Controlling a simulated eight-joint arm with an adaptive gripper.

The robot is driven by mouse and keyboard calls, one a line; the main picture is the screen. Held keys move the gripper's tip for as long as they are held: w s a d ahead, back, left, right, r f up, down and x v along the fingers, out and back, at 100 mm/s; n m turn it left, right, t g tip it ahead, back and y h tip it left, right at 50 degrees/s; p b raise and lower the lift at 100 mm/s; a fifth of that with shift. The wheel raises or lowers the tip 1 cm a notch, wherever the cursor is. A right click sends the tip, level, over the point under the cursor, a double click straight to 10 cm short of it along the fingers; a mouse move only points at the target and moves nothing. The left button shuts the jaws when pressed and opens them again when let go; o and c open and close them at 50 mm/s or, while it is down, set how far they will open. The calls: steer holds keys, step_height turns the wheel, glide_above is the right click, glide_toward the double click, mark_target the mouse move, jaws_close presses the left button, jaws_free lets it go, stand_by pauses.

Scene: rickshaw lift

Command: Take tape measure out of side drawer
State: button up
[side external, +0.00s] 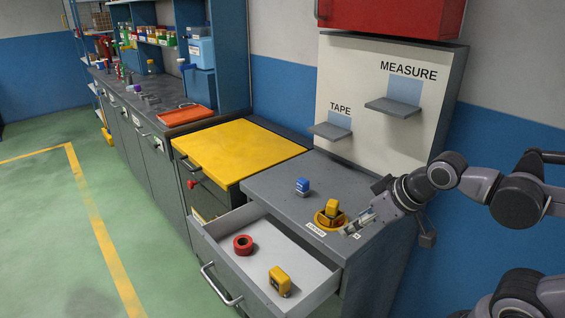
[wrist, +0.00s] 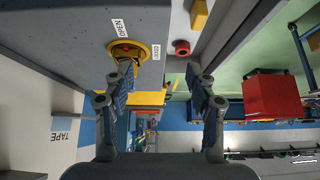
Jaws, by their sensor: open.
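A yellow tape measure (side external: 280,281) sits in the open side drawer (side external: 222,250), near the drawer's front right part. It also shows at the top of the wrist view (wrist: 199,15). My gripper (side external: 352,228) is open and empty above the cabinet top, close to a yellow rotary switch (side external: 331,215) set in that top. In the wrist view my gripper (wrist: 158,70) has its two fingers spread apart, one of them close to the switch (wrist: 127,48). I cannot tell whether that finger touches it.
A red ring-shaped roll (side external: 243,244) lies in the drawer behind the tape measure. A small blue item (side external: 303,186) stands on the cabinet top. A white board (side external: 350,95) behind carries TAPE and MEASURE shelves. A yellow-topped cabinet (side external: 240,150) stands to the left.

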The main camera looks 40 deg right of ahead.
steer(key=w+a+f+g, duration=0.1)
steer(key=w+a+f, duration=0.35)
steer(key=w, duration=0.25)
steer(key=g, duration=0.1)
glide_toward(281, 275)
steer(key=shift+g, duration=0.3)
steer(key=shift+w+x, duration=0.15)
steer(key=shift+x, duration=2.65)
steer(key=shift+w+x, duration=0.1)
steer(key=shift+x, duration=2.7)
steer(key=shift+r, duration=0.1)
jaws_close()
